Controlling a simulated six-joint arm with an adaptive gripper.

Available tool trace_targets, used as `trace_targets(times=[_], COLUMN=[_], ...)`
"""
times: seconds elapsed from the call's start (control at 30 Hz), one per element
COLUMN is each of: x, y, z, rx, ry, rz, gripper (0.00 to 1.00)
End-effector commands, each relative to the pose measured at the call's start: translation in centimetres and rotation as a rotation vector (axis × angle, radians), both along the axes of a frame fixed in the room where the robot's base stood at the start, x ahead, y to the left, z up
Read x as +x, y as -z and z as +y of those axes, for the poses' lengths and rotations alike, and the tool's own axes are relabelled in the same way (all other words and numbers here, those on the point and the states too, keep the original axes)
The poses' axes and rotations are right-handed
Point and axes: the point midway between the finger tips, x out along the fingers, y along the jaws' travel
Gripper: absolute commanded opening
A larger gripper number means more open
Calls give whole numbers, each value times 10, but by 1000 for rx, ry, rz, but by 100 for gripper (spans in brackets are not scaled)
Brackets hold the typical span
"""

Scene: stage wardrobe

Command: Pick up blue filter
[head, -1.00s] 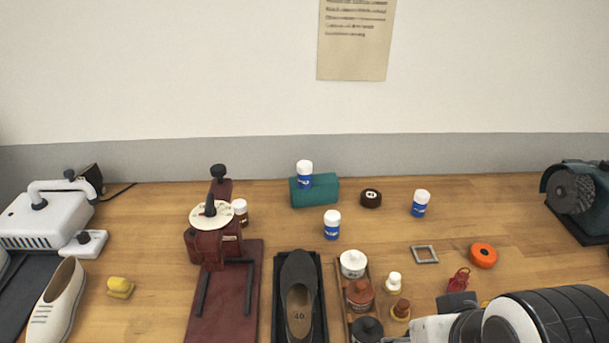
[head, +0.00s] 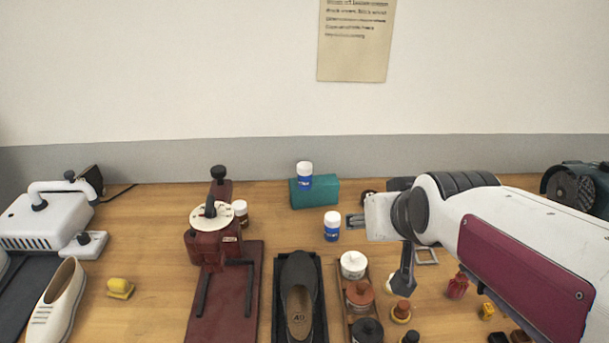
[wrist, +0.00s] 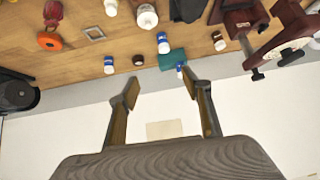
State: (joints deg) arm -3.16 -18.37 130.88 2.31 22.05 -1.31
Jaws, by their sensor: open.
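No part is clearly marked as a filter; the blue things are small blue bottles with white caps. One blue bottle (head: 304,175) stands at the teal block (head: 324,191), and it also shows in the wrist view (wrist: 181,70). A second blue bottle (head: 332,227) stands in front of the block and shows in the wrist view (wrist: 163,44). A third blue bottle (wrist: 108,65) is hidden behind my arm in the head view. My gripper (wrist: 161,86) is open and empty, its fingers spread towards the wall and bottles. It touches none of them.
A dark red press (head: 214,245), a shoe in a black tray (head: 277,310) and a tray of jars (head: 353,265) stand left of my arm. A grey square frame (wrist: 94,33) and an orange roll (wrist: 49,41) lie on the wooden bench. The wall is behind.

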Motion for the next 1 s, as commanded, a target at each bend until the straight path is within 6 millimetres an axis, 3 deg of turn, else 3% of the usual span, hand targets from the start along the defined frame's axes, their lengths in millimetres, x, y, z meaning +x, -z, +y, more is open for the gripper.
trace_targets(times=[0.5, 1.0], x=[126, 230], y=[-3, 14], z=[24, 49], rx=[16, 29], ry=[-20, -26], rz=[-191, -378], gripper=[49, 49])
